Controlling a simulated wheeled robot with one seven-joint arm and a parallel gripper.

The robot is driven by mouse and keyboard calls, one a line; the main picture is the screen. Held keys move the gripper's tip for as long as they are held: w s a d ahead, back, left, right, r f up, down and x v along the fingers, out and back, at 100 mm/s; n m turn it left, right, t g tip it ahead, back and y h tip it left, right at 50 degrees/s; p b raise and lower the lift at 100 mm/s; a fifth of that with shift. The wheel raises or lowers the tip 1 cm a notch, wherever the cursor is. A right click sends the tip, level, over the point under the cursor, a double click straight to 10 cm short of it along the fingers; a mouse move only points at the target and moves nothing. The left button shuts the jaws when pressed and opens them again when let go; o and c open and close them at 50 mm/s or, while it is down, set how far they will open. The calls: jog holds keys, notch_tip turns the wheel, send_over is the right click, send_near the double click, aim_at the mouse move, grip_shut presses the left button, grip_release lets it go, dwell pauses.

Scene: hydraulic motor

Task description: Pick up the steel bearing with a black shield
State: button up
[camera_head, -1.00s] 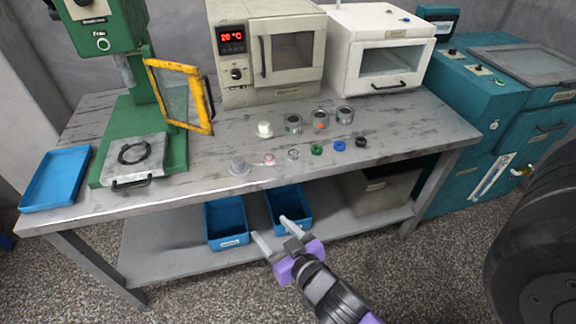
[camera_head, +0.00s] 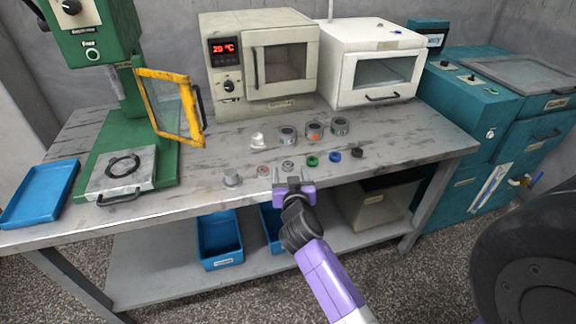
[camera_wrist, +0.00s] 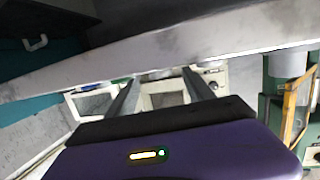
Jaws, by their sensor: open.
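Small ring-shaped parts lie in a front row on the workbench (camera_head: 200,205). A small steel ring (camera_head: 288,166) looks like a bearing; its shield colour is too small to tell. Beside it on the left is a ring with a reddish centre (camera_head: 263,170). A black ring (camera_head: 357,152) lies at the right end of the row. My gripper (camera_head: 291,178) is open and empty at the bench's front edge, just in front of the small steel ring. In the wrist view its two fingers (camera_wrist: 163,85) are apart, with the bench edge across them; no bearing can be made out there.
A green ring (camera_head: 312,160), a blue ring (camera_head: 335,156) and a grey cap (camera_head: 232,178) lie close by. Several larger parts, including a steel cylinder (camera_head: 287,134), stand behind. A green press (camera_head: 165,165) is at left. Blue bins (camera_head: 221,240) sit on the shelf below.

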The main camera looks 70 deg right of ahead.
aim_at(288, 166)
jog(key=shift+x, duration=1.5)
jog(key=shift+a, duration=0.1)
jog(key=shift+c, duration=0.4)
grip_shut()
jog(key=shift+r, duration=0.1)
